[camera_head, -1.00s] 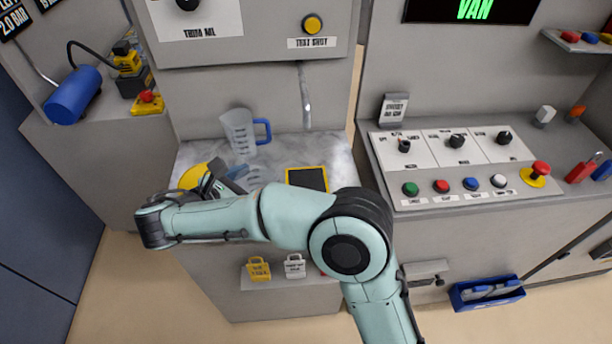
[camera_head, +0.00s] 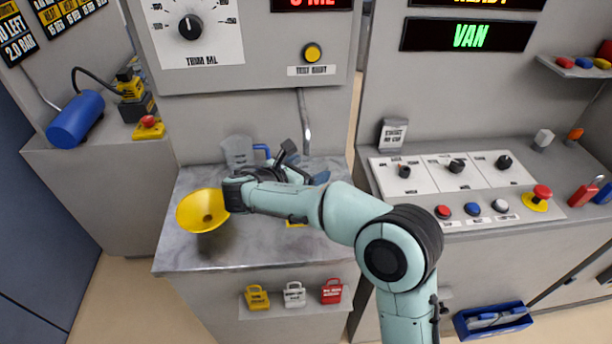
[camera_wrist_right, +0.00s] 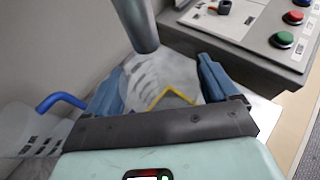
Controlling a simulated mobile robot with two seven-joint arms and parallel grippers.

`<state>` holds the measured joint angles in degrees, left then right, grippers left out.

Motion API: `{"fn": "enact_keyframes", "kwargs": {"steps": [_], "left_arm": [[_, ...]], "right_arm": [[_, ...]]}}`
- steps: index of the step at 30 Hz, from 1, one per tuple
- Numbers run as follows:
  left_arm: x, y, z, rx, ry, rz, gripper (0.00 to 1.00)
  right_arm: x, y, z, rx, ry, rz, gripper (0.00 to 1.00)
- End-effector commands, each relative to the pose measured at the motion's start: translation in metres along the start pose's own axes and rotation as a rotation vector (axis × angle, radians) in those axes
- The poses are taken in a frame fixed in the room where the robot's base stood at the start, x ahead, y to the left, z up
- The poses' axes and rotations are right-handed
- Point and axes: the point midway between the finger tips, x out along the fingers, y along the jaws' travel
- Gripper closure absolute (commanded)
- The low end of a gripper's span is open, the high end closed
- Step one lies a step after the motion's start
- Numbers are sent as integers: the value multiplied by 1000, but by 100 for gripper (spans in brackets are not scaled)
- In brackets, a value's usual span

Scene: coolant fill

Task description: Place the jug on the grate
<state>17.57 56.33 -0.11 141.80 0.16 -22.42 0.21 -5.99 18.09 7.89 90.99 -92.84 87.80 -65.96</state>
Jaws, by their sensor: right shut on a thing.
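My right gripper (camera_head: 304,170) is over the back of the marble counter, below the metal spout. In the wrist view its blue fingers (camera_wrist_right: 160,88) are shut on a clear jug (camera_wrist_right: 148,78) with pale marks; the arm hides this jug in the head view. A yellow-edged square, which seems to be the grate, shows as a yellow sliver (camera_head: 296,223) under the arm and as a yellow corner (camera_wrist_right: 172,92) beyond the jug. I cannot tell whether the jug touches it. My left gripper is out of view.
Another clear pitcher (camera_head: 238,150) with a blue handle stands at the back left of the counter. A yellow funnel (camera_head: 202,211) is at left. The spout (camera_head: 306,125) hangs close to the gripper. A button panel (camera_head: 460,170) is at right. The front counter is bare.

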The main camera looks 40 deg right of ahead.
Motion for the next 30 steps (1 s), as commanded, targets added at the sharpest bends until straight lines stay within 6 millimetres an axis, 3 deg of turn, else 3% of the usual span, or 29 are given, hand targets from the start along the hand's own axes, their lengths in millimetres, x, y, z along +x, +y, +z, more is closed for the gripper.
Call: {"fn": "enact_keyframes", "kwargs": {"steps": [3, 15, 16, 17, 26, 30], "left_arm": [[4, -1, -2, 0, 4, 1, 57], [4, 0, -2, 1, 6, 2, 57], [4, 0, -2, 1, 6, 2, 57], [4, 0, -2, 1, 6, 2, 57], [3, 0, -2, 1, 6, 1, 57], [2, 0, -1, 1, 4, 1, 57]], "right_arm": [[8, 0, -18, -3, -1, -1, 67], [9, 0, -23, -1, -1, 0, 67], [9, 0, -23, -1, -1, 0, 6], [9, 0, -23, -1, -1, 0, 0], [7, 0, -18, 0, 0, 0, 0], [-13, 1, -19, -1, 1, 5, 0]]}}
